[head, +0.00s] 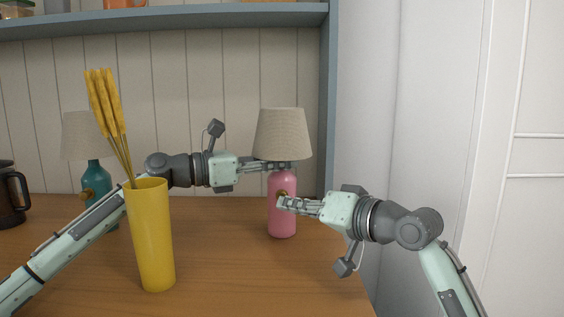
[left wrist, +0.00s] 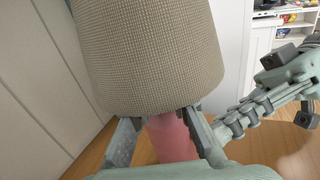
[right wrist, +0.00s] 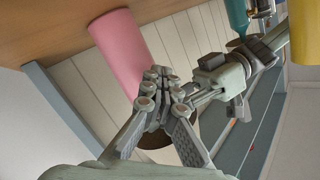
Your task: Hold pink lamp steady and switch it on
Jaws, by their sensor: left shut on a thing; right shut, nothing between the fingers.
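The pink lamp (head: 283,222) stands upright on the wooden table, with a beige woven shade (head: 282,133) that shows no clear glow. My left gripper (head: 284,167) is shut on the lamp's neck just below the shade. In the left wrist view, its fingers flank the pink body (left wrist: 172,140) under the shade (left wrist: 150,55). My right gripper (head: 283,203) is shut and empty in front of the body, with its tips at a small brass knob (head: 283,193). In the right wrist view the tips overlap the pink body (right wrist: 120,48); the knob is hidden, so contact is unclear.
A yellow vase (head: 151,240) with dried stalks stands in front of my left arm. A teal lamp (head: 97,180) with a similar shade stands behind, and a dark jug (head: 10,195) is at far left. The table (head: 220,270) is clear between the vase and the pink lamp.

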